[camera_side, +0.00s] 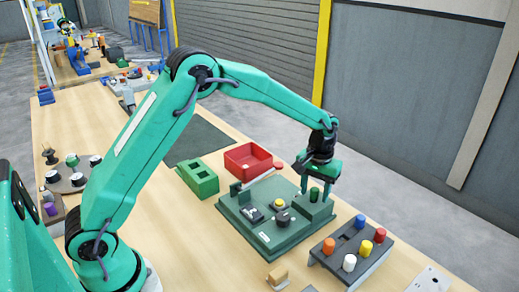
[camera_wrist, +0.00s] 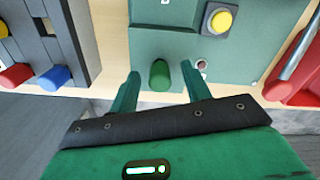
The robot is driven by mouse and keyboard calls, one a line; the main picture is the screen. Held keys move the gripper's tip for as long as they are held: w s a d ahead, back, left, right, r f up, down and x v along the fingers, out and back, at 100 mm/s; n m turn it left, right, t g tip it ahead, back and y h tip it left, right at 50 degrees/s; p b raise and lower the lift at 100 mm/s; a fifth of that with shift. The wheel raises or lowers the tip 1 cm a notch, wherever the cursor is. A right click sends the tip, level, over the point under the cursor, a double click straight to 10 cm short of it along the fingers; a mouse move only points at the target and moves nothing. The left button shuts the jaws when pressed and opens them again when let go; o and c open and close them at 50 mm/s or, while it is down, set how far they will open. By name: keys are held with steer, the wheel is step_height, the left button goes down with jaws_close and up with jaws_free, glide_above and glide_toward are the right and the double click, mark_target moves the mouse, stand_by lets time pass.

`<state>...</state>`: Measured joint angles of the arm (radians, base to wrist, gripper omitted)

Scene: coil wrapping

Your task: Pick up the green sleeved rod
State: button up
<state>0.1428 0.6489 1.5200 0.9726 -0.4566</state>
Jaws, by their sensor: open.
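The green sleeved rod (camera_side: 314,195) stands upright near the back right corner of the green fixture board (camera_side: 262,236). In the wrist view the rod (camera_wrist: 159,75) lies between my two fingers, with a gap on each side. My gripper (camera_side: 315,188) points down over it, fingers apart and holding nothing. The fingers of my gripper (camera_wrist: 160,85) also show in the wrist view. I cannot tell exactly how far down the rod the fingertips reach.
A dark rack (camera_side: 328,251) with red, orange, blue and white capped pegs stands to the right. A red tray (camera_side: 248,168) and a green block with square holes (camera_side: 197,178) lie behind the board. A yellow button (camera_wrist: 219,21) sits on the board.

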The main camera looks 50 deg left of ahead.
steer(key=shift+f, duration=0.35)
jaws_close()
steer(key=shift+r, duration=0.1)
stand_by(0.3)
steer(key=shift+r, duration=4.95)
